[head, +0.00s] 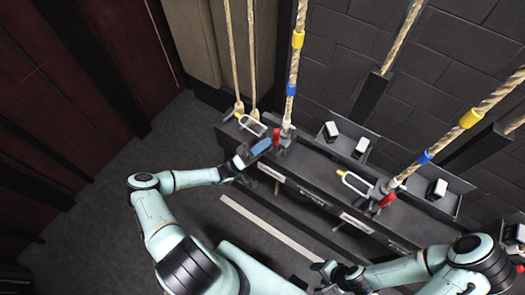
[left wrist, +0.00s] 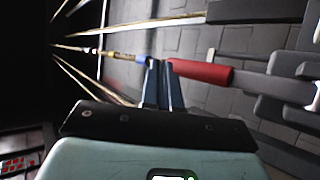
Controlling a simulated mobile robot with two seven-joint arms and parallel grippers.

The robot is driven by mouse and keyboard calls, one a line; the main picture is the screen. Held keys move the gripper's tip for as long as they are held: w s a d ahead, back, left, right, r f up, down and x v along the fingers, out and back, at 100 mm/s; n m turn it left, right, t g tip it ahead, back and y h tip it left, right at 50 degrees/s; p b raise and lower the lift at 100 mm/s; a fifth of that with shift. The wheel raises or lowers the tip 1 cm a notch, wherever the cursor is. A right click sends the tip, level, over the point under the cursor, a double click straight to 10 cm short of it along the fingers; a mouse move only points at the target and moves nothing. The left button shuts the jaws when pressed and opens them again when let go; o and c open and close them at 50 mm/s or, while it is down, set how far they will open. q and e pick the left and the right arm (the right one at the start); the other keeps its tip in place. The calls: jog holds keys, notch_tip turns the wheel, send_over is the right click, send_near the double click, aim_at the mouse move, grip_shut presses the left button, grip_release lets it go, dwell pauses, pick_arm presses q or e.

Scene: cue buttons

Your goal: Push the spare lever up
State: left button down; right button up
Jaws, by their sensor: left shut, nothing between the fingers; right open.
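A lever with a red handle (head: 277,138) stands on the dark rail in the head view. Its red handle (left wrist: 203,73) and grey shaft lie sideways across the left wrist view. My left gripper (head: 264,146) is shut and empty, with its blue fingers just beside this handle. The fingers (left wrist: 163,85) overlap the handle's end in the left wrist view; I cannot tell whether they touch. A second red-handled lever (head: 387,200) stands further right. The rail's lettering is too small to read surely. My right gripper (head: 322,268) is open and low, away from the levers.
Ropes with yellow and blue bands (head: 294,62) rise behind the levers. White wire loops (head: 252,125) stand beside the levers, and white blocks (head: 331,129) sit on dark ledges behind. Grey floor (head: 110,225) is clear at left.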

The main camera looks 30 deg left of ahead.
pick_arm(q)
jog(key=shift+w+r, duration=0.25)
jog(key=shift+w, duration=0.55)
pick_arm(e)
jog(key=shift+w+r, duration=0.1)
jog(key=shift+r, duration=0.05)
pick_arm(q)
jog(key=shift+r, duration=0.1)
